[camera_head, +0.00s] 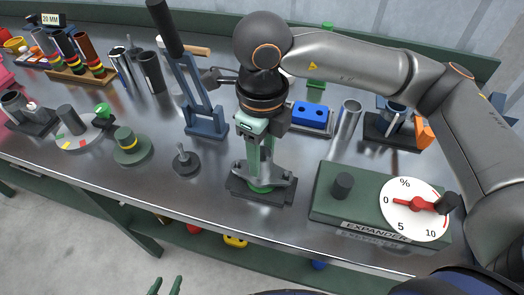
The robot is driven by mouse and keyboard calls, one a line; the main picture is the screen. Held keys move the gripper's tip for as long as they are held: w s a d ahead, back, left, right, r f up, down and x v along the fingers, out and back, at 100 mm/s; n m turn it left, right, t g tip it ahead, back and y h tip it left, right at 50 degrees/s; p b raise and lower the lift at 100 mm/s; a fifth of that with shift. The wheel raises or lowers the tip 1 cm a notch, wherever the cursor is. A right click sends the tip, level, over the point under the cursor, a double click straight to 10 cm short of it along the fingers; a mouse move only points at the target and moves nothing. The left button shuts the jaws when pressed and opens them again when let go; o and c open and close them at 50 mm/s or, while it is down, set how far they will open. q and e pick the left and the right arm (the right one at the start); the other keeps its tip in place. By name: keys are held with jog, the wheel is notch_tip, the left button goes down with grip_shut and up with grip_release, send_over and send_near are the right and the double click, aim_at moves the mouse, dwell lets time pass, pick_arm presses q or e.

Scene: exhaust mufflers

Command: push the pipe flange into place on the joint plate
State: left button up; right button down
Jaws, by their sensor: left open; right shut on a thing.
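My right gripper (259,178) points straight down from the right arm, its pale green fingers shut on the grey pipe flange (283,179). The flange has ears to either side and sits at the dark joint plate (243,187) on the bench. A green ring (261,188) shows low between them. The fingers hide the middle of the flange, and I cannot tell whether it is fully seated. My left gripper (166,286) shows only as two green fingertips at the bottom edge, apart and empty, in front of the bench.
A green expander box (327,205) with a dial (414,209) stands close on the right. A lever press (206,122) and a black knobbed piece (186,163) stand on the left. A blue block (308,115) and an upright metal tube (347,120) are behind.

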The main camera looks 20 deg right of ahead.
jog(key=shift+f+b, duration=0.35)
jog(key=shift+f, duration=0.05)
jog(key=shift+c, duration=1.4)
grip_release()
